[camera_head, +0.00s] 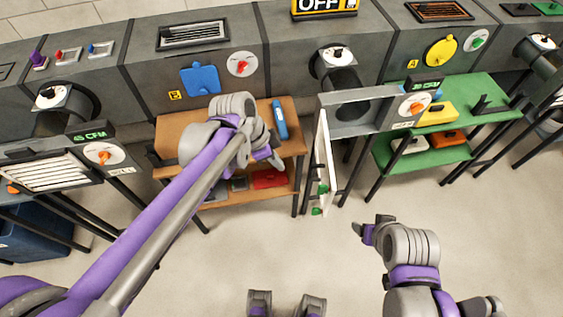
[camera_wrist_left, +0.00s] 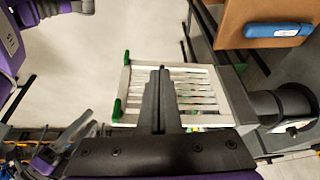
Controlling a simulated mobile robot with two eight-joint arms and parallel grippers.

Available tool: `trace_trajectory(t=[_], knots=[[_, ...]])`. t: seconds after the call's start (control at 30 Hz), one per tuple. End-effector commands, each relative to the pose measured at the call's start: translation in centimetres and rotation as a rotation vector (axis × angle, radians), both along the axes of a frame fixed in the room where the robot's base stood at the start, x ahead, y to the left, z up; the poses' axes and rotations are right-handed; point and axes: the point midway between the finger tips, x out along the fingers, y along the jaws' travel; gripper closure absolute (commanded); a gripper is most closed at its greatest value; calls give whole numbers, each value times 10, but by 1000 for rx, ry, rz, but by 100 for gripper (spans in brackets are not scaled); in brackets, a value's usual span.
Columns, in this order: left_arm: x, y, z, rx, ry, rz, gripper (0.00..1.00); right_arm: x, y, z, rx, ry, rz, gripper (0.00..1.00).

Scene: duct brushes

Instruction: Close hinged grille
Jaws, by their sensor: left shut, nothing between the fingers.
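The hinged grille (camera_head: 322,165) is a white slatted panel with green tabs on its free edge. It stands swung open, seen nearly edge-on, from the left side of a grey duct opening (camera_head: 350,112). My left gripper (camera_head: 272,157) is to the left of the panel, over the brown cart. In the left wrist view the grille (camera_wrist_left: 195,78) shows its slats and green tabs beyond my shut, empty left fingers (camera_wrist_left: 161,75). They overlap it in the picture; I cannot tell whether they touch. My right gripper (camera_head: 362,231) is over the floor, right of the panel; its finger opening is unclear.
A brown cart (camera_head: 172,130) stands left of the grille, with a blue object (camera_head: 279,119) on top. A green cart (camera_head: 480,95) stands to the right. A closed-looking louvred grille (camera_head: 50,174) is at the far left. The floor in front is clear.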

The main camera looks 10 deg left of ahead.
Motion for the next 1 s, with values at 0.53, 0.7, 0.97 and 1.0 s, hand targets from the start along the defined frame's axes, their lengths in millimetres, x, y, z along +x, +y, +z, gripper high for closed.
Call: trace_trajectory(t=[0.53,0.7,0.97,1.0], knots=[[18,-53,-71,0,-1,0,100,-1,0,-4,0,2,0,31],[22,-62,-72,2,-2,3,100,-1,0,-3,0,2,0,31],[22,-64,-72,2,-1,4,100,-1,0,-3,0,2,0,31],[22,-64,-72,1,0,4,100,-1,0,-3,0,2,0,31]])
